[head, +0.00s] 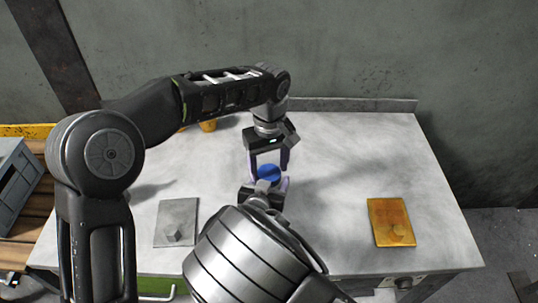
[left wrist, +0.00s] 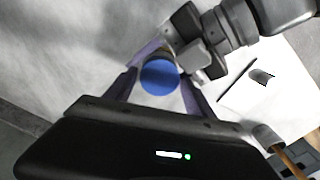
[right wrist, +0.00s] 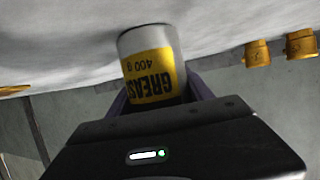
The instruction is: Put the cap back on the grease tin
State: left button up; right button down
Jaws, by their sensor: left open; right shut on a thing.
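The grease tin (right wrist: 152,62), white with a yellow label, shows upside down in the right wrist view. My right gripper (right wrist: 155,92) is shut on it. The blue cap (head: 269,173) is a round disc at the tin's top end. It also shows in the left wrist view (left wrist: 160,77). It appears to lie on the tin, but the seam is hidden, so I cannot tell how it is seated. My left gripper (head: 269,162) points down over the cap, its fingers open on either side of it. My right gripper also shows in the head view (head: 265,188), just below the cap.
A grey plate (head: 170,228) with a knob lies left on the table (head: 335,245), an orange plate (head: 388,215) right. Yellow cups (head: 208,126) stand at the back, partly behind my left arm. A grey crate (head: 18,175) stands far left. The table's right back is clear.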

pick_arm(q)
jog(key=shift+f, duration=0.5)
jog(key=c, duration=1.3)
jog(key=shift+o, duration=0.2)
jog(key=m, duration=0.2)
jog(key=shift+m, duration=0.4)
jog(key=m, duration=1.3)
jog(key=shift+m, duration=0.3)
jog(key=o, duration=1.6)
jog(key=shift+c, duration=0.2)
jog(key=shift+d, duration=0.1)
